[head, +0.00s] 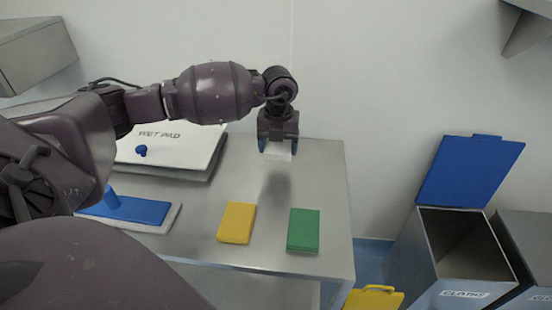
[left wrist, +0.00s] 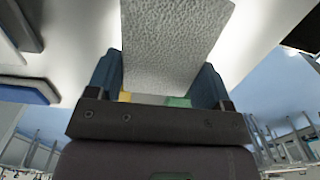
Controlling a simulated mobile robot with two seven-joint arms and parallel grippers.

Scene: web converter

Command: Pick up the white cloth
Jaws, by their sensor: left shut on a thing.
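My left gripper (head: 278,147) is above the back right part of the metal table, pointing down. It is shut on the white cloth (head: 278,152), which shows as a small pale piece between the blue fingertips. In the left wrist view the cloth (left wrist: 175,45) is a flat, textured, whitish slab between the two fingers of the gripper (left wrist: 165,80). A shadow lies on the table below it, and the cloth looks clear of the surface. My right gripper is not in view.
On the metal table (head: 330,180) lie a yellow cloth (head: 237,223), a green cloth (head: 303,231), a blue-handled pad (head: 140,210) and a box marked "WET PAD" (head: 165,143). An open bin with a blue lid (head: 457,170) stands right of the table. The table's right side is clear.

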